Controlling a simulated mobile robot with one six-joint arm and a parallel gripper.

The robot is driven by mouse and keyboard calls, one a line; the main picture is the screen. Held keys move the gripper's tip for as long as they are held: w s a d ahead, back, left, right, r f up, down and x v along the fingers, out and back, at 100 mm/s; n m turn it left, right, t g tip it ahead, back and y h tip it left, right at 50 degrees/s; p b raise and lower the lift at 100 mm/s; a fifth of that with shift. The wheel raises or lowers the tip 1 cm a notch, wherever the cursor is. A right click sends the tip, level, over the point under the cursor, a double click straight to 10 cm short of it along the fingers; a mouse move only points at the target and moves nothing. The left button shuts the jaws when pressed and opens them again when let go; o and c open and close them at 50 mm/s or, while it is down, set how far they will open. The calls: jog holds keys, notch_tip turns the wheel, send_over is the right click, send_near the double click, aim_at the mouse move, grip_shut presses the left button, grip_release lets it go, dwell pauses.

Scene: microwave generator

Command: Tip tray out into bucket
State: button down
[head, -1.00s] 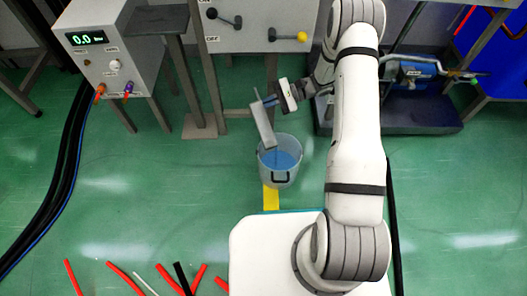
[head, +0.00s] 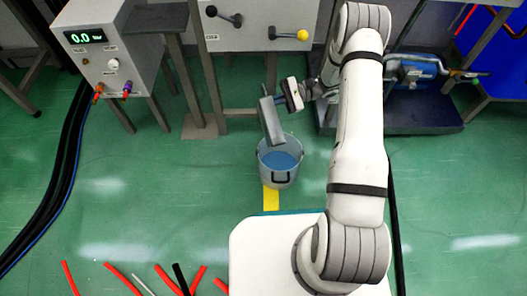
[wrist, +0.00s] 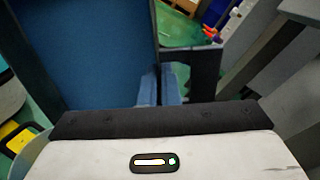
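The tray (head: 271,121), a grey-blue rectangular piece, is steeply tilted above the bucket (head: 280,176), its lower end near the bucket's rim. My gripper (head: 277,99) is shut on the tray at its upper end. In the wrist view the tray (wrist: 105,50) fills the upper left with a dark blue face, and the blue fingers of my gripper (wrist: 159,88) meet its edge. The bucket is translucent grey with a dark handle and blue inside, standing on the floor. I cannot tell whether anything lies in the tray or bucket.
A grey cabinet with levers (head: 260,25) stands behind, and a power supply (head: 108,55) at left. Red and black tubes (head: 182,278) lie in front. The floor at left centre is clear.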

jog(key=shift+w+d+r+y+b, duration=0.1)
jog(key=shift+w+d+y+b, duration=0.05)
jog(key=shift+d+y+b, duration=0.35)
jog(key=shift+d+r, duration=0.25)
jog(key=shift+d+r, duration=0.15)
jog(key=shift+r, duration=0.05)
